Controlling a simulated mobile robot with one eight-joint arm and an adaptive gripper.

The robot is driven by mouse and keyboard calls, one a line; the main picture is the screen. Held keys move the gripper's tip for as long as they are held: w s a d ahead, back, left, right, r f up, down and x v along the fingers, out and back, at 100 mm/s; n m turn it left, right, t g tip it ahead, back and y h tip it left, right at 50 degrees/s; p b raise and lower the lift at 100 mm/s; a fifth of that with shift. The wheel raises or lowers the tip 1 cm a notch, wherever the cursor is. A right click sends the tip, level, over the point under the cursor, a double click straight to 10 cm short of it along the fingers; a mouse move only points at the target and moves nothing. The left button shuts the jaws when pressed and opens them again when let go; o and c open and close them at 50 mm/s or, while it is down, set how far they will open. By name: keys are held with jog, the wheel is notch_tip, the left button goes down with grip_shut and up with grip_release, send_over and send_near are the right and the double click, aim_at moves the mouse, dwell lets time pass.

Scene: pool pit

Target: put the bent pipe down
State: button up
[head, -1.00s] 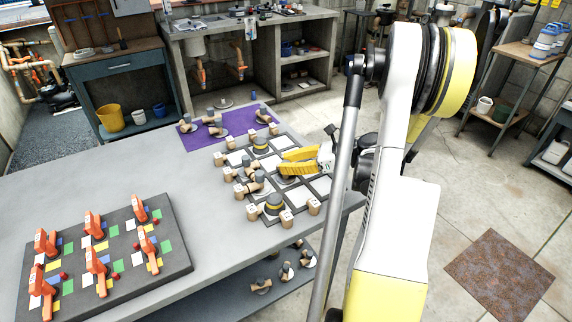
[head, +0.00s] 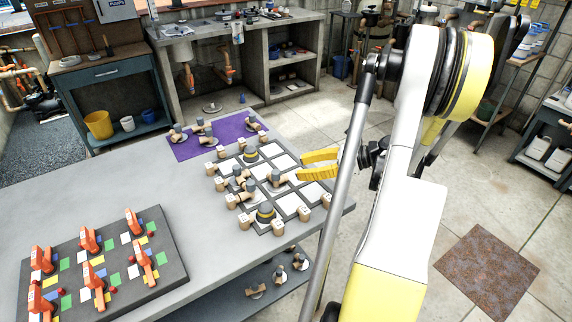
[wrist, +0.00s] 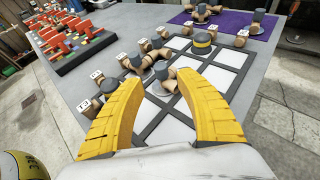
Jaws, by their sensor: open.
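A bent pipe (head: 277,179), tan with a grey end, rests on a cell of the black-and-white grid board (head: 291,205). In the wrist view the bent pipe (wrist: 170,85) shows beyond and between the fingers, with a round grey base under it. My gripper (head: 319,165) is open and empty, at the right side of the board. Its two yellow fingers stand wide apart in the wrist view (wrist: 157,108), clear of the pipe.
More grey-capped pieces stand on the board, two with yellow bands. Tan blocks line its edge. A purple mat (head: 190,148) with similar pieces lies behind. A dark panel with orange valve handles (head: 172,248) lies front left. Bare table (head: 120,180) lies between.

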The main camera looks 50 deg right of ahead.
jog(key=w+a+r+n+g+h, duration=0.1)
jog(key=w+a+r+n+g, duration=0.15)
jog(key=a+n, duration=0.5)
jog(key=w+a+r+n+g+h, duration=0.1)
jog(key=w+a+r+n+g, duration=0.2)
jog(key=a, duration=0.8)
jog(key=s+a+r+n+h, duration=0.2)
jog(key=s+a+n, duration=0.3)
jog(key=a+n, duration=0.2)
jog(key=s+a+r+n+t+h, duration=0.1)
jog(key=s+a+r+n+h, duration=0.1)
jog(key=s+a+n, duration=0.3)
jog(key=shift+a+r+n+h+p, duration=0.25)
jog(key=shift+a+n+h, duration=0.35)
jog(key=shift+a+n, duration=2.05)
jog(key=shift+d+n, duration=1)
jog(key=shift+d, duration=0.05)
